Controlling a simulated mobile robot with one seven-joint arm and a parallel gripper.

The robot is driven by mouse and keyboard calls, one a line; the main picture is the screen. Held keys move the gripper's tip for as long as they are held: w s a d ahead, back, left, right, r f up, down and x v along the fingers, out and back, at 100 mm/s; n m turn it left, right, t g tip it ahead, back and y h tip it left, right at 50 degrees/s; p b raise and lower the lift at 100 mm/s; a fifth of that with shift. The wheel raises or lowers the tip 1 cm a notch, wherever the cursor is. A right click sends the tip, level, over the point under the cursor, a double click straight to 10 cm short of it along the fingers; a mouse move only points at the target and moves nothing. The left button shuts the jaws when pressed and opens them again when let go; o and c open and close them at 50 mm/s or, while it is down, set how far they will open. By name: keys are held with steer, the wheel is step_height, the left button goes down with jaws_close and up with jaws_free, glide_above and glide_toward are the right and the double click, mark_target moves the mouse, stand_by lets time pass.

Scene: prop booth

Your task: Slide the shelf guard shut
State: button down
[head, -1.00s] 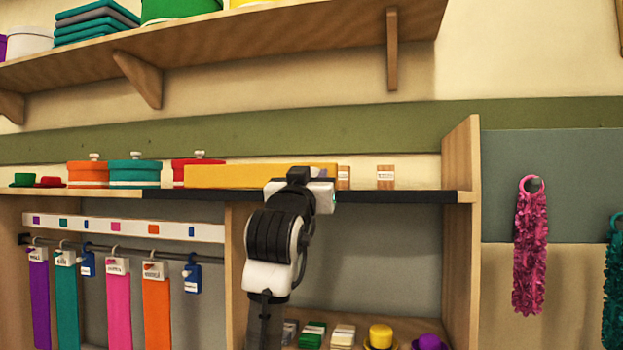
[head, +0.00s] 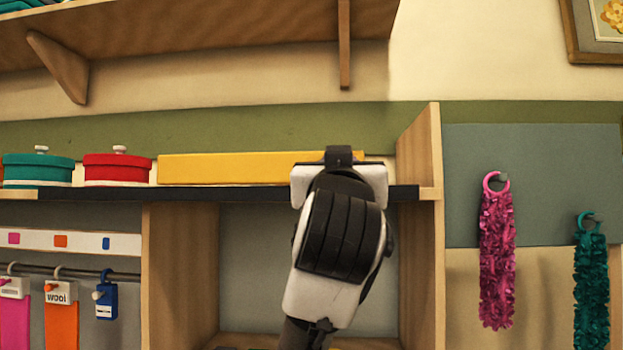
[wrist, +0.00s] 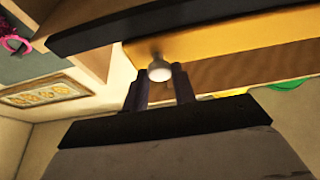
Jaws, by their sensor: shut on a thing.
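The shelf guard is a long yellow panel (head: 230,168) standing along the front of the shelf above a black rail (head: 250,194). Its right end is partly behind my gripper (head: 339,176), close to the wooden right upright (head: 422,170). In the wrist view the yellow guard (wrist: 215,42) runs beside the dark rail (wrist: 150,28). A pale round knob (wrist: 159,69) on the guard sits between the two dark fingers of my gripper (wrist: 160,88), which is shut on it. In the head view my arm hides the knob.
A red lidded box (head: 117,170) and a teal one (head: 38,170) stand on the shelf left of the guard. Pink (head: 497,255) and teal (head: 590,285) garlands hang on the right. A bracketed shelf (head: 200,35) is above.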

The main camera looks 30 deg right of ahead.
steer(key=shift+s+d, duration=0.55)
steer(key=shift+d, duration=0.25)
steer(key=shift+s+d, duration=0.6)
steer(key=shift+d, duration=0.25)
steer(key=shift+s+d, duration=0.55)
steer(key=shift+d, duration=0.25)
steer(key=c, duration=1.5)
jaws_free()
steer(key=o, duration=0.4)
steer(key=shift+s+d, duration=0.1)
steer(key=shift+d, duration=0.1)
steer(key=shift+c, duration=0.2)
steer(key=shift+a, duration=0.15)
steer(key=b+v, duration=0.6)
steer(key=v, duration=0.7)
steer(key=shift+s+a, duration=0.2)
steer(key=shift+s, duration=0.1)
steer(key=shift+w, duration=0.1)
